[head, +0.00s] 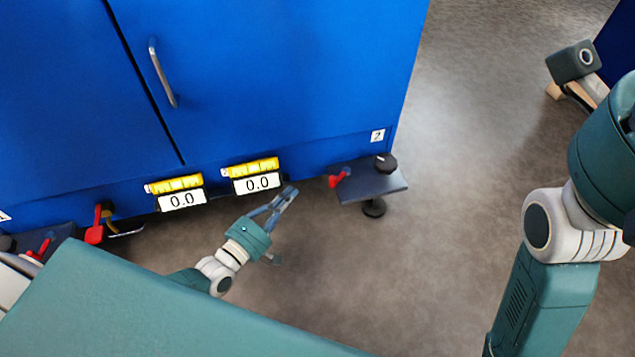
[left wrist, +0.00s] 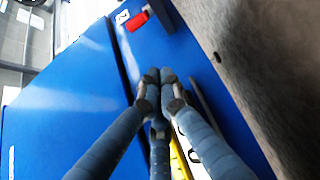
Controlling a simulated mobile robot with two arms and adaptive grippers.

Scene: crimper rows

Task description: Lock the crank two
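The label "2" (head: 377,136) is on the lower right of the blue cabinet. Below it a dark shelf plate (head: 372,187) juts out, with a red lever (head: 340,178) at its left and a black knob (head: 386,162) on top. The left wrist view shows the red lever (left wrist: 138,20) and the dark plate (left wrist: 157,16) at the top. My left gripper (head: 290,192) is left of this plate, apart from it, just below the right display. In the left wrist view its fingertips (left wrist: 160,75) meet with nothing seen between them. My right gripper does not show.
Two yellow-topped displays, left (head: 181,193) and right (head: 257,177), read 0.0. Another red lever (head: 94,225) is at the lower left. The blue cabinet (head: 280,70) stands behind. Open floor (head: 480,90) lies to the right. A dark grey box-like thing (head: 573,62) shows at upper right.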

